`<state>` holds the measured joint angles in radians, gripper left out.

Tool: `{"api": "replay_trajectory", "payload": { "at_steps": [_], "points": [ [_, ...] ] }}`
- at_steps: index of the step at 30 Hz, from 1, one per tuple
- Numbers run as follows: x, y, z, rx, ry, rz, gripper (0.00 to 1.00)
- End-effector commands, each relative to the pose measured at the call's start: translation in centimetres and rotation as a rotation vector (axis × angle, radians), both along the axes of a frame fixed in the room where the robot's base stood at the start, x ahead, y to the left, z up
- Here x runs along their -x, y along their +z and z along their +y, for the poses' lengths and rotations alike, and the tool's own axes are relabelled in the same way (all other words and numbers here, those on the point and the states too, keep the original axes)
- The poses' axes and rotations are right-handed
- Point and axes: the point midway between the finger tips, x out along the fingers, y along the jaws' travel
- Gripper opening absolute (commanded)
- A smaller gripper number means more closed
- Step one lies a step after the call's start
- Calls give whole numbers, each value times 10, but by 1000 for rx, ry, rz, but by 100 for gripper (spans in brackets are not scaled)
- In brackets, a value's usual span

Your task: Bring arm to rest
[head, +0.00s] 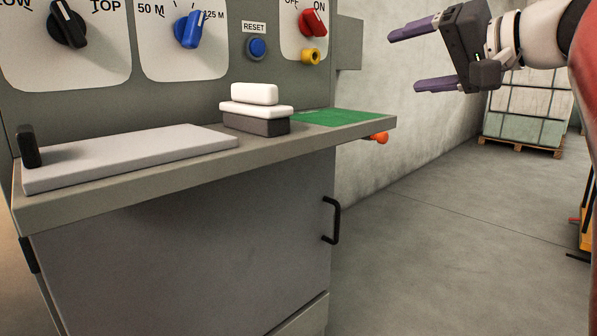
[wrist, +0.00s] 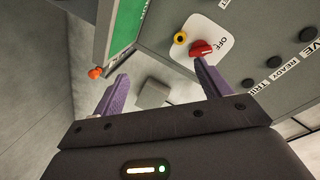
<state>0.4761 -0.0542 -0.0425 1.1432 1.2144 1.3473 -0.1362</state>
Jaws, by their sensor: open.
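My gripper (head: 402,60) is at the upper right of the head view, with its two purple fingers spread apart and nothing between them. It is held in the air to the right of the grey control cabinet (head: 180,225), clear of its shelf. In the wrist view my gripper (wrist: 160,85) also shows open and empty, with the cabinet panel beyond the fingers. Part of my arm shows at the right edge of the head view.
The cabinet shelf holds a pale flat slab (head: 130,155), a stacked white and dark block (head: 256,110) and a green mat (head: 340,117). A red switch (head: 313,22) and orange knob (head: 379,137) stick out. Pallet goods (head: 525,105) stand behind.

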Motion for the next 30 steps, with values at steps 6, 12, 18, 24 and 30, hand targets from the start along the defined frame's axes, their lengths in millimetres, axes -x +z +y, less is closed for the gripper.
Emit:
{"api": "replay_trajectory", "payload": {
  "at_steps": [6,12,18,24,30],
  "points": [
    [16,-73,23,94,-63,168,76],
    [66,-194,43,314,-122,369,76],
    [138,-319,44,620,-125,494,76],
    [190,-401,32,864,-92,523,76],
    [205,-426,26,948,-76,524,76]
  ]
}}
